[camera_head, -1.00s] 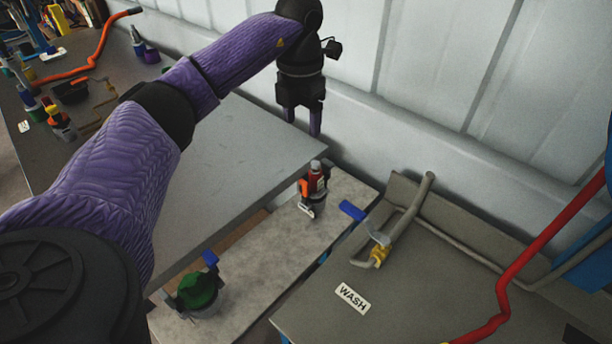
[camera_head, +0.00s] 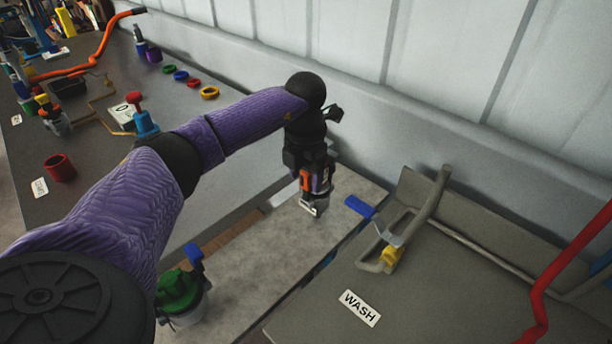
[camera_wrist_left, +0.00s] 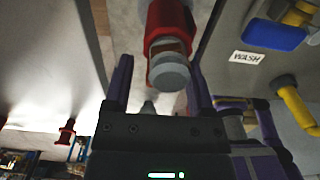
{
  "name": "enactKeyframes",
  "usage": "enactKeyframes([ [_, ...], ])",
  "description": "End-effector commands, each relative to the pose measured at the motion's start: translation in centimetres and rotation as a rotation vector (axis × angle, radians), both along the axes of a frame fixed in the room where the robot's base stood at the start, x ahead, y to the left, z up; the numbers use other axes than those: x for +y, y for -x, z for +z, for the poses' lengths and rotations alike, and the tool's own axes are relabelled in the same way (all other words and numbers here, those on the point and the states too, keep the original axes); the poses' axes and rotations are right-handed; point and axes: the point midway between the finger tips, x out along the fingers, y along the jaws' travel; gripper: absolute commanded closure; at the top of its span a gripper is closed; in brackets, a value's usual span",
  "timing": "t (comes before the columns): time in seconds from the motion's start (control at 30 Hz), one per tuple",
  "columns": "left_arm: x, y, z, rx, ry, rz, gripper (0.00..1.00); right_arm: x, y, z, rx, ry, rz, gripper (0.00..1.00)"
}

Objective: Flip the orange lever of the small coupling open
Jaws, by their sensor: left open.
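The small coupling, with an orange lever (camera_head: 305,180) on its side and a grey base (camera_head: 315,207), stands on the pale bench top. My left gripper (camera_head: 320,182) points down over it and hides much of its upper part. In the left wrist view the coupling shows as a red body with a grey round cap (camera_wrist_left: 170,74). It lies between the two spread purple fingers of my left gripper (camera_wrist_left: 160,72), nearer the right finger. The gripper is open. I cannot tell whether a finger touches the lever. My right gripper is not in view.
A green coupling (camera_head: 178,290) with a blue lever stands at the front of the pale bench (camera_head: 262,272). To the right is a grey sink unit with a WASH label (camera_head: 360,308) and a bent pipe (camera_head: 432,205). The wall (camera_head: 440,120) rises close behind.

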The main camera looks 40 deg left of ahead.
Motion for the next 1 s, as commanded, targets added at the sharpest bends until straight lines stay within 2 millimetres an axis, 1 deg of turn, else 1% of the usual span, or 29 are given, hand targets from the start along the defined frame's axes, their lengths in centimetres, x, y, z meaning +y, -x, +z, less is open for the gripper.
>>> enactKeyframes([
  [0.17, 0.00, 0.00, 0.05, 0.000, 0.000, 0.000, 0.29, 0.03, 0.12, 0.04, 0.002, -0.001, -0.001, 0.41],
  [0.2, 0.00, 0.00, 0.06, 0.000, 0.000, 0.000, 0.38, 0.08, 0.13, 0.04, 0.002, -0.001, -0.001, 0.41],
  [0.27, 0.00, 0.00, 0.06, 0.000, 0.000, 0.000, 0.51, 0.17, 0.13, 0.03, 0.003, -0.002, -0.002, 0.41],
  [0.3, 0.00, 0.00, 0.07, 0.000, 0.000, 0.000, 0.59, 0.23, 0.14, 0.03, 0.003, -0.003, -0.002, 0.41],
  [0.37, 0.00, 0.00, 0.07, 0.000, 0.000, 0.000, 0.72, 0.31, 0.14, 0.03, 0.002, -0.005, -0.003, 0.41],
  [0.4, 0.01, 0.00, 0.07, 0.000, 0.000, 0.000, 0.80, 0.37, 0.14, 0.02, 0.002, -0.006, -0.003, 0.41],
  [0.5, 0.00, 0.00, 0.07, 0.000, 0.000, 0.000, 1.00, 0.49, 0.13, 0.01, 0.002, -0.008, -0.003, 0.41],
  [1.0, 0.01, 0.00, 0.09, 0.000, 0.000, 0.000, 1.00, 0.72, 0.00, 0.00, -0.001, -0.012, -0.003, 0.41],
])
